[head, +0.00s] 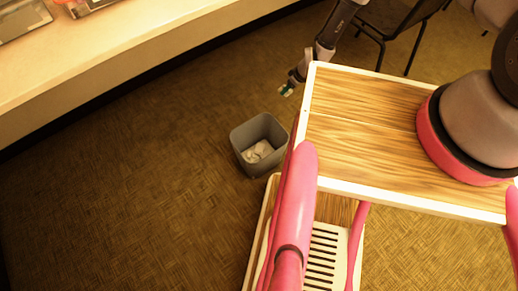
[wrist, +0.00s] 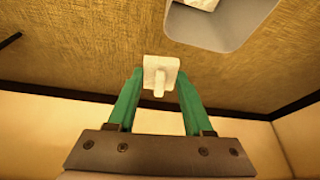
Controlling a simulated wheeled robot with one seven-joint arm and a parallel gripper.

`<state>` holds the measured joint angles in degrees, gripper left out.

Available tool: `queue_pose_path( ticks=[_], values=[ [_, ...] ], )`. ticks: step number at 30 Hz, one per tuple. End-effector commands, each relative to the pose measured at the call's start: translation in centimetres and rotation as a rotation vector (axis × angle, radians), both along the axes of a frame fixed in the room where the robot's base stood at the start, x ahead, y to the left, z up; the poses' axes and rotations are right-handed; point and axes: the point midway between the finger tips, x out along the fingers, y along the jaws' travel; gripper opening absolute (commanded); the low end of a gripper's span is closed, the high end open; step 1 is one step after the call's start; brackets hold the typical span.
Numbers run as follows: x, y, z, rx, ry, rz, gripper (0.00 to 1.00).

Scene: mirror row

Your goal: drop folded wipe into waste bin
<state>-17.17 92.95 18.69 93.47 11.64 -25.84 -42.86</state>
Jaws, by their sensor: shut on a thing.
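The folded wipe (wrist: 161,65) is a small white piece held between the green fingertips of my gripper (wrist: 160,78) in the wrist view. In the head view my gripper (head: 286,90) hangs beyond the wooden tray's left edge, and the wipe is too small there to make out clearly. The grey waste bin (head: 261,128) stands open on the floor, with crumpled white material inside. In the head view my gripper appears above and slightly right of the bin. In the wrist view the bin (wrist: 233,32) is at the top right, apart from the wipe.
A long pale counter (head: 120,52) runs along the upper left. A dark chair (head: 385,22) stands at the top right. My wood-topped body covers the right side and slightly overlaps the area beside the bin. The carpet (head: 120,190) left of the bin is clear.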

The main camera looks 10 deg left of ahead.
Motion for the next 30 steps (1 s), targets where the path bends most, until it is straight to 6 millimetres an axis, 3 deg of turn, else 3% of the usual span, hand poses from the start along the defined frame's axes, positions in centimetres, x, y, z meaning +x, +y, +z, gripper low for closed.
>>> queue_pose_path(
  ticks=[1,6,12,30],
  values=[
    [-2.0,1.8,-2.2,-0.001,0.001,0.065,0.00],
    [-7.0,5.4,-7.5,-0.006,-0.011,0.240,0.00],
    [-10.4,7.0,-10.8,-0.012,-0.021,0.351,0.00],
    [-11.0,7.2,-16.5,-0.012,-0.022,0.370,0.00]
  ],
)
